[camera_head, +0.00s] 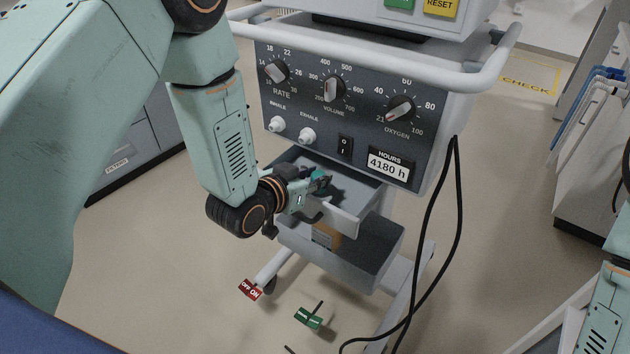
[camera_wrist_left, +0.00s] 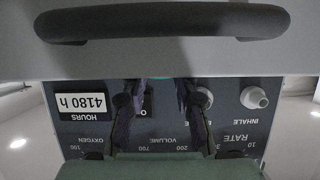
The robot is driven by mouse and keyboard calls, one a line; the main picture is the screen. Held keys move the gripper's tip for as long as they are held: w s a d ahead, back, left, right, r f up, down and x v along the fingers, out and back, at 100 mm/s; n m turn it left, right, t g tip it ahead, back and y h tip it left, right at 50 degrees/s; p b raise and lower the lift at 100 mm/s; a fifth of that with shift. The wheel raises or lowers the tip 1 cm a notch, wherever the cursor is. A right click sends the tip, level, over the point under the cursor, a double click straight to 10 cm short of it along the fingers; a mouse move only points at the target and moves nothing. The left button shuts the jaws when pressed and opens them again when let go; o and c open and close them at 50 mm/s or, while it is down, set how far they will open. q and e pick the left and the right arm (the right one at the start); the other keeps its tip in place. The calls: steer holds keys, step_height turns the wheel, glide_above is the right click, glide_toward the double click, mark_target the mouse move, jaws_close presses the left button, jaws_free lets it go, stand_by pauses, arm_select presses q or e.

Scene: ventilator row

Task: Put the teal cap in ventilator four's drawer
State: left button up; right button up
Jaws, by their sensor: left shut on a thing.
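The ventilator (camera_head: 350,95) has a drawer (camera_head: 345,218) pulled open under its dial panel. No ventilator number is readable. My left gripper (camera_head: 318,188) is at the open drawer, over its inside. It is shut on a small teal piece, the teal cap (camera_head: 320,177), mostly hidden by the fingers. In the left wrist view the two dark fingers (camera_wrist_left: 157,100) stand apart with a sliver of teal between their tips. I cannot tell whether the cap touches the drawer floor. A dark bar handle (camera_wrist_left: 165,22) crosses the top of that view. My right gripper is out of view.
A grey bin (camera_head: 375,262) with a tan item sits below the drawer. A black cable (camera_head: 430,235) hangs at the right. A white rail (camera_head: 385,72) crosses above the panel.

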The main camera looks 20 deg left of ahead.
arm_select(q)
steer(key=shift+f, duration=0.55)
steer(key=shift+w+a, duration=0.1)
steer(key=shift+w, duration=0.15)
steer(key=shift+s, duration=0.15)
steer(key=o, duration=0.8)
steer(key=shift+f, duration=0.15)
